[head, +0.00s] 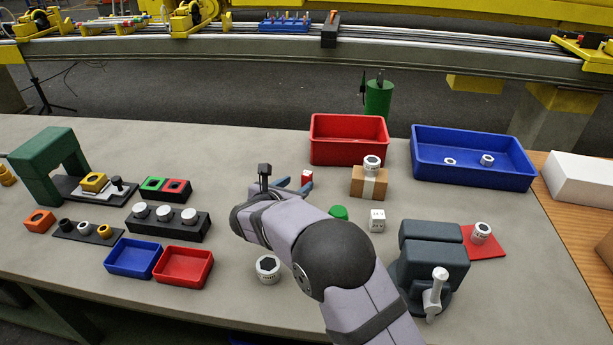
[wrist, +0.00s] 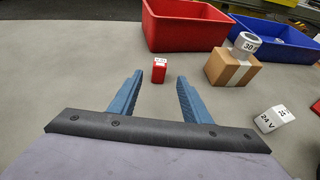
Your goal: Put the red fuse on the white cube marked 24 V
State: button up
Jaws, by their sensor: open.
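The red fuse (wrist: 159,71) is a small red block with a white marked top, upright on the grey table. It also shows in the head view (head: 307,177), just beyond my gripper. My gripper (wrist: 156,78) is open, with its blue fingers on either side of the line to the fuse and nothing between them. The fuse lies at or just past the fingertips; contact cannot be seen. The white cube marked 24 V (wrist: 273,119) stands on the table to the right of my gripper. It also shows in the head view (head: 377,221), and its top looks bare.
A cardboard box (wrist: 232,68) with a white nut on it stands right of the fuse. A red bin (head: 348,140) and a blue bin (head: 470,160) stand behind. A green cylinder (head: 339,213) is near the cube. A dark vise (head: 430,262) stands front right.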

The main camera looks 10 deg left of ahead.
aim_at(305, 178)
jog(key=shift+r, duration=0.2)
jog(key=shift+p+x, duration=1.3)
jog(key=shift+x, duration=2.35)
jog(key=shift+a, duration=0.1)
grip_shut()
